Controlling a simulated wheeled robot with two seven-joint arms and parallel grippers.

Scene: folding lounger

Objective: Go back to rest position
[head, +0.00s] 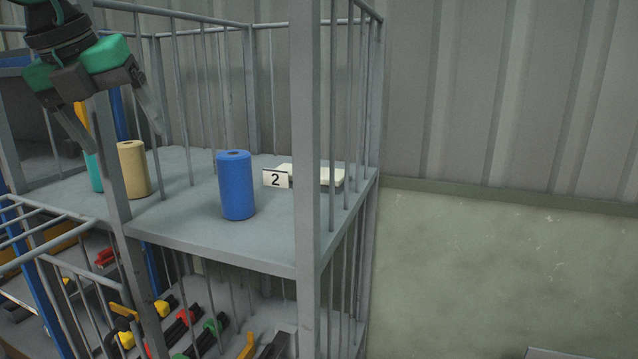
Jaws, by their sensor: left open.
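My left gripper (122,143) is at the upper left of the head view, in front of the grey metal rack. Its two dark fingers are spread apart, with nothing held between them, and point downward. A blue cylinder (236,186) stands upright on the rack's upper shelf (190,228), to the right of the gripper. A tan cylinder (134,170) stands behind a post, below and beyond the fingers. A teal cylinder (95,172) is partly hidden at the left. My right gripper is not in view.
A card marked 2 (276,179) and a pale flat item (330,176) sit on the shelf. Rack posts (306,120) and bars surround it. Colourful tools (205,338) lie on the lower level. The space before the right wall (500,260) looks clear.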

